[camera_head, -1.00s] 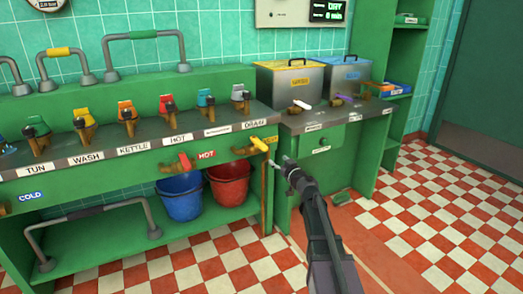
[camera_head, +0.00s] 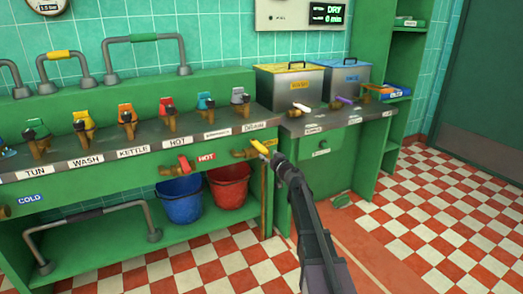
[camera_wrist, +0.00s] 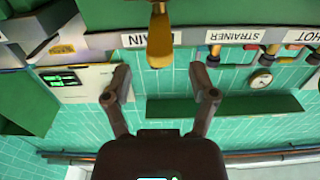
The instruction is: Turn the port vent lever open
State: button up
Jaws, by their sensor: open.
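A yellow lever on a brass valve (camera_head: 260,147) sticks out from the front of the green bench, under the grey ledge at its right end. No label reading "port vent" is legible, so I cannot tell for sure that this is the vent lever. In the wrist view the lever (camera_wrist: 160,50) hangs down from the top centre, its end just ahead of the gap between my fingers. My gripper (camera_wrist: 160,84) is open and empty, with one finger on each side of the lever's line. In the head view my gripper (camera_head: 278,160) is right beside the lever's tip.
A red lever (camera_head: 184,163) labelled HOT sits to the left. Several coloured taps line the ledge above. A blue bucket (camera_head: 181,203) and a red bucket (camera_head: 229,188) stand below. A green cabinet (camera_head: 318,165) is close on the right.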

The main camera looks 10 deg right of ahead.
aim_at(261, 148)
jog(key=shift+x, duration=3.15)
jog(key=shift+c, duration=0.2)
grip_shut()
jog(key=shift+a, duration=0.1)
